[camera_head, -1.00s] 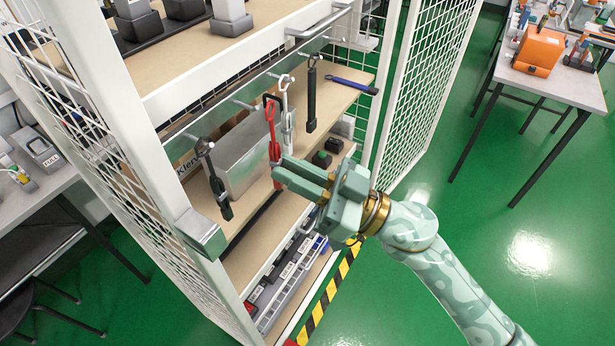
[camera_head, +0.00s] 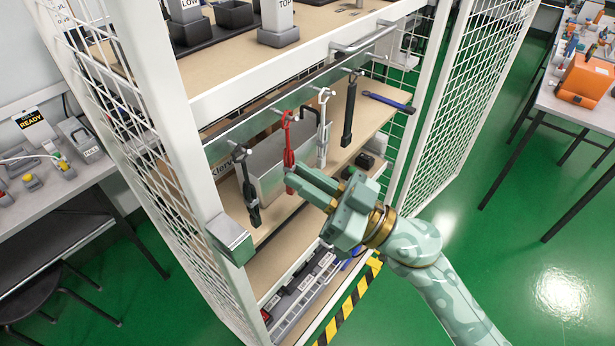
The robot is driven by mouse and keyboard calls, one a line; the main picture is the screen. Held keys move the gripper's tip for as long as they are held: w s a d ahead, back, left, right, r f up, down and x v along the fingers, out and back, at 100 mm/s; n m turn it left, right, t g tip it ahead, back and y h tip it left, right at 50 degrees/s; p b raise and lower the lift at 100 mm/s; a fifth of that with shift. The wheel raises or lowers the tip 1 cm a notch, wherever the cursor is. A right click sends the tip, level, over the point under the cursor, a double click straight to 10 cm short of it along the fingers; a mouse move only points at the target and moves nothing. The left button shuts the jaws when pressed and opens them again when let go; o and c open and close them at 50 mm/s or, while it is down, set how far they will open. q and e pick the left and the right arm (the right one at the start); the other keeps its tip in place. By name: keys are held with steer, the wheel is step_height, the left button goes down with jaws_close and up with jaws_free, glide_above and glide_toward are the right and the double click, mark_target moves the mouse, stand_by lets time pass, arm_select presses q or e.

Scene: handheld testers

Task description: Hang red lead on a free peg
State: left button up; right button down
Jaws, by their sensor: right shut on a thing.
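The red lead (camera_head: 288,140) hangs upright in front of the rail, with its loop at the top. My right gripper (camera_head: 291,181) is shut on its lower end. The loop is close to a peg (camera_head: 276,111) on the rail; I cannot tell whether it is around the peg or just in front of it. A black lead (camera_head: 249,190) hangs on the peg to the left. Another black lead (camera_head: 349,112) hangs farther right. My left gripper is not in view.
A grey box (camera_head: 275,165) stands on the shelf behind the leads. A blue-handled tool (camera_head: 388,102) lies on the shelf at the right. White mesh side panels (camera_head: 480,105) flank the rack. A metal handle (camera_head: 362,40) juts out above the rail.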

steer(key=c, duration=1.3)
jaws_free()
steer(key=shift+c, duration=0.2)
